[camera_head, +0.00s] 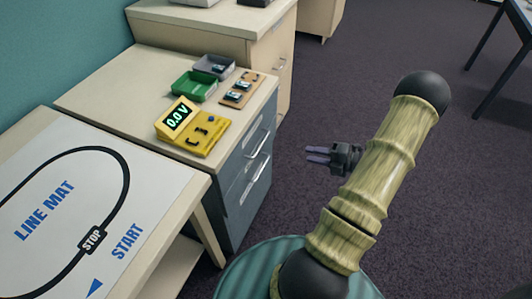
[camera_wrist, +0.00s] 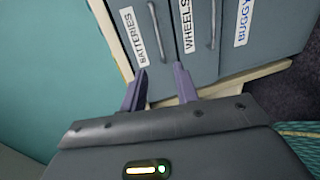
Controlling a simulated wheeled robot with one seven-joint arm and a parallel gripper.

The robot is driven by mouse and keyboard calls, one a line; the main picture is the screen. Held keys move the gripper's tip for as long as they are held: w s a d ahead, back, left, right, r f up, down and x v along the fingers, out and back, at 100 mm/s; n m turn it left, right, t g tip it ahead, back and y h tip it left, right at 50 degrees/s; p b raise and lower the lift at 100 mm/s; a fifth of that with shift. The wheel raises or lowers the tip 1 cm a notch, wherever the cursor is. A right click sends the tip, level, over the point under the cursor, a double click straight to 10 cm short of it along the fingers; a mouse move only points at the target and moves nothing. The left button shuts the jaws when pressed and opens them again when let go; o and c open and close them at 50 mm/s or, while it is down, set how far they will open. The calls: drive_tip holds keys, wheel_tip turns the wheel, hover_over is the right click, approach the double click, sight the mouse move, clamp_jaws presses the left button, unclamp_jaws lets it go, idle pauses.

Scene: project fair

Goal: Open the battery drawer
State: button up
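The battery drawer (camera_wrist: 170,12) is a grey front with a white BATTERIES label (camera_wrist: 135,36) and a slim metal bar handle (camera_wrist: 157,35) in the wrist view. It looks closed. In the head view the grey drawer cabinet (camera_head: 237,190) stands left of my gripper (camera_head: 317,155), with handles on its right-facing side. My gripper is open and empty, its two purple fingers pointing left toward the cabinet with a gap between. In the wrist view the fingers (camera_wrist: 160,83) sit below the battery handle and do not hold it.
A WHEELS drawer handle (camera_wrist: 212,25) and a BUGGY label (camera_wrist: 242,24) are beside it. The cabinet top holds a yellow meter (camera_head: 190,127), a green bin (camera_head: 194,86), a grey bin (camera_head: 214,66) and a board (camera_head: 241,91). A line mat (camera_head: 70,200) lies at left. Carpet (camera_head: 440,200) is clear at right.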

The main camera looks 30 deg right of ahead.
drive_tip(key=shift+r, duration=0.1)
drive_tip(key=shift+w+a, duration=0.1)
drive_tip(key=b+x, duration=0.2)
drive_tip(key=x, duration=1.5)
drive_tip(key=shift+w, duration=0.15)
clamp_jaws()
